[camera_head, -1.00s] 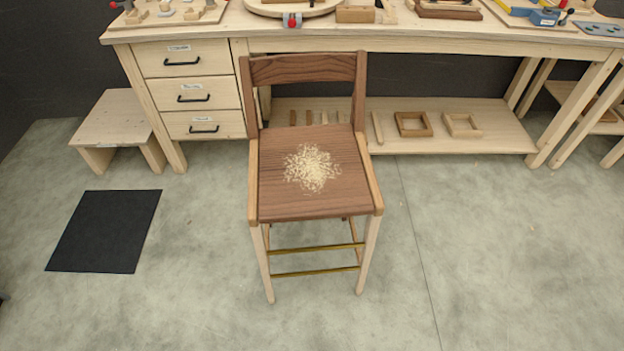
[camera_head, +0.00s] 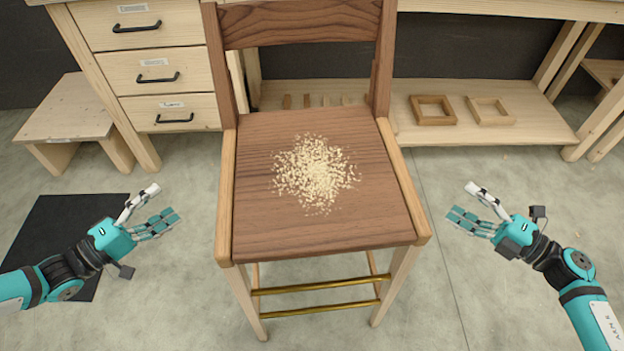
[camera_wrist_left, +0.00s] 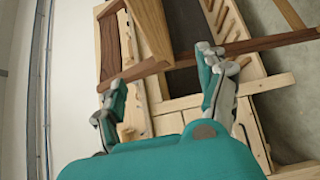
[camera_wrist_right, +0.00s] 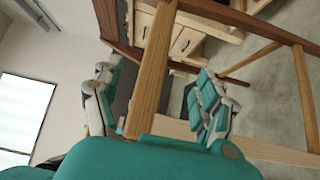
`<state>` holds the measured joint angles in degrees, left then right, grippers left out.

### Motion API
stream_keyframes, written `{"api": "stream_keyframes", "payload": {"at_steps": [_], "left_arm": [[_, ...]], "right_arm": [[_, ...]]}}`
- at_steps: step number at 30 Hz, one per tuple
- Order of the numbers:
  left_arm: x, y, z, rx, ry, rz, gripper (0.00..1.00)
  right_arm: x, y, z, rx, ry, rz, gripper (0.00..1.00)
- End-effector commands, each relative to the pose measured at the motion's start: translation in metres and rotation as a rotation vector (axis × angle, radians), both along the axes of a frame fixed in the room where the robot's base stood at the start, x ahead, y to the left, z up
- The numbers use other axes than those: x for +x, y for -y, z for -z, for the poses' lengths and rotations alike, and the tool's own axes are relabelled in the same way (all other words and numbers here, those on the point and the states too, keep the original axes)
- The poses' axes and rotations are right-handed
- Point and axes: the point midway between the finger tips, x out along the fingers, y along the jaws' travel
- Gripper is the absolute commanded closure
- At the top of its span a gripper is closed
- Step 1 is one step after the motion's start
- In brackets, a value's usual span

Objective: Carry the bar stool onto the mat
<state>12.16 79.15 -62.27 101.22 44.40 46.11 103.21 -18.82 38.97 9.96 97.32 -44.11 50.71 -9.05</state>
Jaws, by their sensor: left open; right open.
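The bar stool (camera_head: 262,220) stands upright on the floor in front of me, its backrest toward the workbench. Pale shavings (camera_head: 315,174) lie on its brown seat. The black mat (camera_head: 52,226) lies flat on the floor to the left, partly hidden by my left arm. My left gripper (camera_head: 168,207) is open and empty, left of the seat and apart from it. My right gripper (camera_head: 460,205) is open and empty, right of the seat and apart from it. Stool parts show beyond the fingers in the left wrist view (camera_wrist_left: 150,30) and the right wrist view (camera_wrist_right: 152,75).
A workbench with drawers (camera_head: 150,70) and a lower shelf (camera_head: 540,125) stands behind the stool. Small wooden frames (camera_head: 433,110) lie on that shelf. A low wooden stool (camera_head: 65,115) stands at the back left, just behind the mat. The floor between stool and mat is clear.

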Motion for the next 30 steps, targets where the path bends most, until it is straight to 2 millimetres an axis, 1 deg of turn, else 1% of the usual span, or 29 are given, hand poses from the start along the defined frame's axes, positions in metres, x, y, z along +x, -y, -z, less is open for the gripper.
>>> {"api": "stream_keyframes", "payload": {"at_steps": [8, 13, 17, 30], "left_arm": [[0.001, 0.001, -0.001, 0.001, 0.001, 0.000, 0.25], [0.011, 0.009, -0.002, -0.001, 0.005, 0.000, 0.25], [0.027, 0.025, -0.002, 0.000, 0.006, 0.002, 0.25], [0.091, 0.085, -0.002, 0.000, 0.006, 0.002, 0.25]], "right_arm": [[0.001, 0.000, -0.001, 0.002, -0.001, 0.002, 0.25], [0.010, -0.009, -0.001, 0.003, 0.001, 0.002, 0.25], [0.025, -0.025, -0.002, 0.004, 0.002, 0.001, 0.25], [0.085, -0.090, -0.002, 0.006, 0.001, 0.003, 0.25]]}}
